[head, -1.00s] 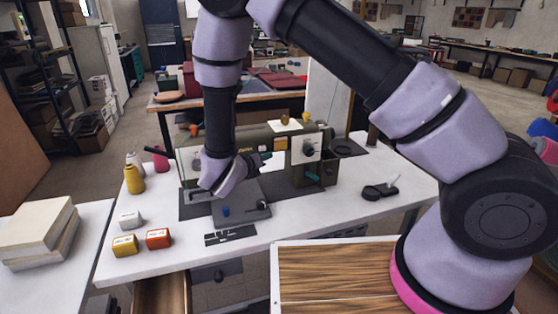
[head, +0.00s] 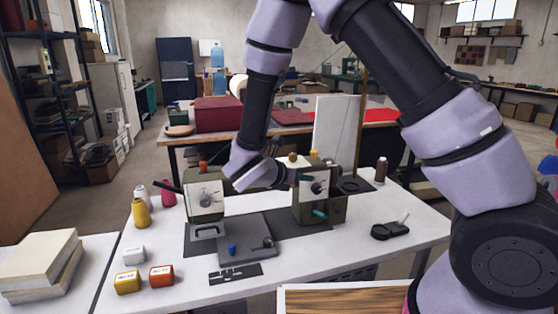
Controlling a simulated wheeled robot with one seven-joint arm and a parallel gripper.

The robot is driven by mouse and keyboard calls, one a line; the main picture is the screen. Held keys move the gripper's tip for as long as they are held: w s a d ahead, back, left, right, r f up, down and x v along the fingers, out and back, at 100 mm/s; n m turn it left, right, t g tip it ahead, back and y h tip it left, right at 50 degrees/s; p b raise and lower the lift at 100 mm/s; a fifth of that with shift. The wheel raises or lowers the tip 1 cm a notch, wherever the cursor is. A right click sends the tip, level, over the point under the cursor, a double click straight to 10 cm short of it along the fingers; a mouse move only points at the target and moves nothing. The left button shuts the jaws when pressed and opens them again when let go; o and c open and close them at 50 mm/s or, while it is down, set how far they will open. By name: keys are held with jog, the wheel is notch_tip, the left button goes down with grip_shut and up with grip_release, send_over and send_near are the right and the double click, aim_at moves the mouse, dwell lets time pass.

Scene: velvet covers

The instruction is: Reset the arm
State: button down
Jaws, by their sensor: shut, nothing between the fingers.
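My arm, in lilac and black covers, reaches over the white table (head: 350,250) from the right in the head view. My gripper (head: 296,177) is at the end of the forearm, in front of the upper body of the green sewing machine (head: 325,205). It holds nothing, and its fingers are small and partly hard to make out. My wrist hides the middle of the machine's arm. The machine stands on a dark mat, with a grey plate (head: 246,242) and a small blue knob in front of it.
Yellow (head: 141,213) and pink (head: 168,193) thread spools stand left of the machine. Small white, yellow and orange boxes (head: 161,276) sit at the front left. A black item (head: 389,231) lies at right. Stacked pale blocks (head: 38,260) are on the left table. The front right tabletop is clear.

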jog(key=s+d+r+m+g+y, duration=0.2)
jog(key=s+d+r+m+g, duration=0.2)
jog(key=d+r+m, duration=0.4)
jog(key=s+d+r+m+g+y, duration=0.2)
jog(key=s+d+r+m+g, duration=0.25)
jog(key=d+m, duration=0.4)
jog(key=s+r+m+t+y, duration=0.3)
jog(key=s+r+m, duration=0.1)
jog(key=r+m, duration=0.3)
jog(key=s+r+m+t+y, duration=0.3)
jog(key=s+r+m+y, duration=0.1)
jog(key=r+m, duration=0.3)
jog(key=shift+s+m, duration=0.3)
jog(key=shift+m, duration=0.95)
jog(key=shift+d+t, duration=0.1)
jog(key=shift+t, duration=0.15)
